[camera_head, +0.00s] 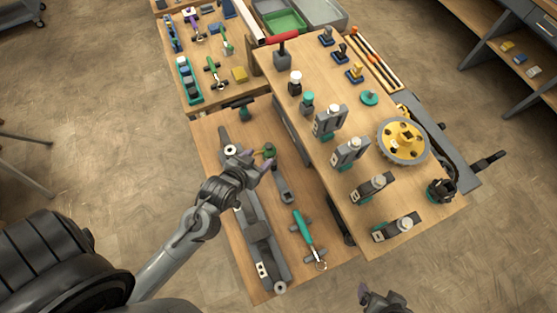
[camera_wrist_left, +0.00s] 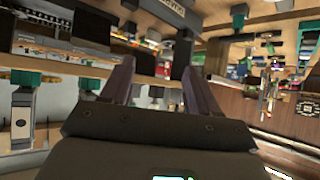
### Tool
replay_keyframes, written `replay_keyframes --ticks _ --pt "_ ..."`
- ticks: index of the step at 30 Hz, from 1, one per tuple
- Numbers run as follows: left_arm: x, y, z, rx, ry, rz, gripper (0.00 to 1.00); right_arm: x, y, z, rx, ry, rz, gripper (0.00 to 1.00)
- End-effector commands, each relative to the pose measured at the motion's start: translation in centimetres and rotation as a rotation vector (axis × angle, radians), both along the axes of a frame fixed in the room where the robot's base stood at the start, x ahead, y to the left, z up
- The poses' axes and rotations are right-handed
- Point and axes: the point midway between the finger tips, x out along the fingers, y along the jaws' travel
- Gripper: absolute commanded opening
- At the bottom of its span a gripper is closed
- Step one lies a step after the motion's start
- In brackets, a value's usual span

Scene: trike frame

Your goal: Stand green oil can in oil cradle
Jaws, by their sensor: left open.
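A small dark green can (camera_head: 269,149), which looks like the green oil can, is at the middle of the lower wooden bench. A thin yellowish-green part sticks out to its left. My left gripper (camera_head: 260,160) is open, with its purple-grey fingers close beside the can. I cannot tell whether they touch it. In the left wrist view the two fingers (camera_wrist_left: 160,85) stand apart, and no can shows clearly between them. A grey elongated holder (camera_head: 283,188) lies just below the can; I cannot tell whether it is the oil cradle. My right gripper (camera_head: 382,298) is at the bottom edge, its fingers unclear.
A teal-handled tool (camera_head: 303,228) lies on the lower bench, right of a long grey frame part (camera_head: 259,240). The raised bench at right carries several grey blocks, a yellow gear wheel (camera_head: 403,141), and a teal-topped bottle (camera_head: 307,103). A green bin (camera_head: 285,22) stands at the back.

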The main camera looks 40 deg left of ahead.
Motion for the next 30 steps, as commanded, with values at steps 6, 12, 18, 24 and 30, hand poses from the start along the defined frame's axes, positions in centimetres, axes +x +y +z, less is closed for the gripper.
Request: replay_keyframes --ticks 6,12,18,24,30 --pt "1.7 1.9 -8.7 0.017 -0.132 0.094 0.6 0.0 -0.1 -8.9 -0.002 0.004 0.0 0.92" --pt "2.2 3.0 -12.1 0.032 -0.198 0.144 0.6 0.0 -0.1 -12.3 -0.004 0.003 0.001 0.92" --pt "3.0 3.6 -13.3 0.041 -0.227 0.165 0.6 0.0 -0.3 -13.4 -0.011 0.002 0.005 0.92" --pt "5.3 4.3 -14.2 0.044 -0.231 0.168 0.6 -0.1 -0.3 -13.5 -0.011 0.001 0.005 0.92" --pt "7.1 4.8 -15.0 0.042 -0.229 0.166 0.6 -0.1 -0.3 -13.7 -0.01 0.001 0.004 0.92"
